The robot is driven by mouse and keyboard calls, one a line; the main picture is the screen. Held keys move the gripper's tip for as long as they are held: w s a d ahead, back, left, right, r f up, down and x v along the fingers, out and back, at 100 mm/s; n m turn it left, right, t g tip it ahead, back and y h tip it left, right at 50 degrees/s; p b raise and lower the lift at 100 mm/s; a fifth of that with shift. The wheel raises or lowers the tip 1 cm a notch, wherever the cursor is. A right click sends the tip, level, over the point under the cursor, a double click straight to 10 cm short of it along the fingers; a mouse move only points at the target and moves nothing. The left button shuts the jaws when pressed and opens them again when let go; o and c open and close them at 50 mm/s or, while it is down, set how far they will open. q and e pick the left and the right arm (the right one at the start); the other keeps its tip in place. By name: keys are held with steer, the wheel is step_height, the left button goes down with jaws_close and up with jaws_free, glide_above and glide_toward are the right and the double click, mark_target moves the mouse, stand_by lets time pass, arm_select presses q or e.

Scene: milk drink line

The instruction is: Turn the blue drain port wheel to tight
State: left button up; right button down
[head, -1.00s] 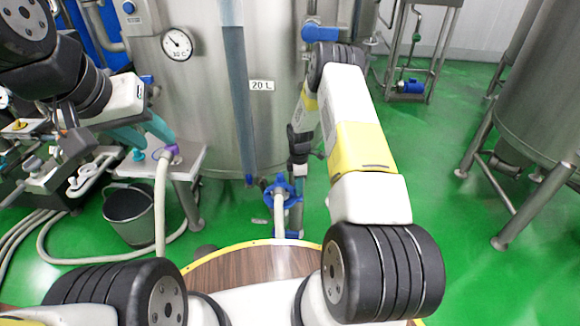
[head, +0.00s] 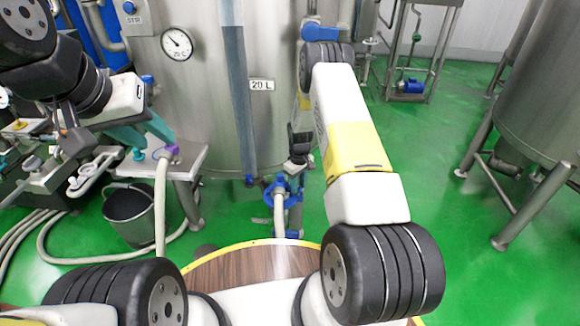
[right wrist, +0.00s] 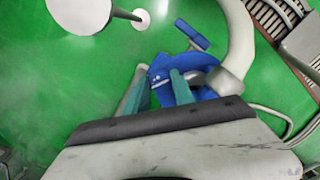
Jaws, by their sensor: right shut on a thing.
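The blue drain port wheel (head: 282,187) sits low in front of the steel tank (head: 200,90), by a pale hose end. In the right wrist view the wheel (right wrist: 159,72) lies between and beyond the teal fingers. My right gripper (right wrist: 163,84) is shut on the wheel; its fingers are partly apart with the blue rim between them. In the head view this gripper is small and mostly hidden behind its wrist.
A blue lever (right wrist: 193,34) and a pale curved hose (right wrist: 238,45) are close to the right gripper. A grey bucket (head: 130,212) stands at the left by a pale hose. A round wooden top (head: 235,265) lies in front.

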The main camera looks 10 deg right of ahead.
steer(key=m, duration=1.2)
steer(key=shift+m, duration=0.3)
stand_by(0.4)
steer(key=c, duration=1.1)
jaws_free()
steer(key=shift+o, duration=0.2)
